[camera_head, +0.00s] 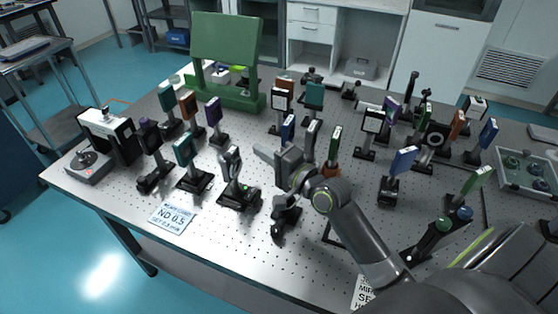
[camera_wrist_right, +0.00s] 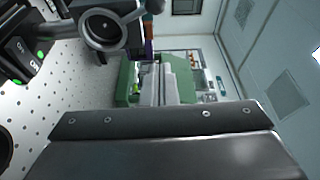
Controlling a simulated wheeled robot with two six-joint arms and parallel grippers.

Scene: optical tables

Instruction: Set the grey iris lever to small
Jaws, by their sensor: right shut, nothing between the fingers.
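The iris unit stands near the table's front edge. Its upright grey iris ring (camera_head: 231,160) sits on a dark base (camera_head: 240,197) with a green dot. My left gripper is out of view.
Other posted optics crowd the perforated table (camera_head: 125,196), including a green-plated mount (camera_head: 184,150) left of the iris and a dark mount (camera_head: 285,217) below my right gripper. A large green panel (camera_head: 226,42) stands behind. A label card (camera_head: 172,217) lies front left.

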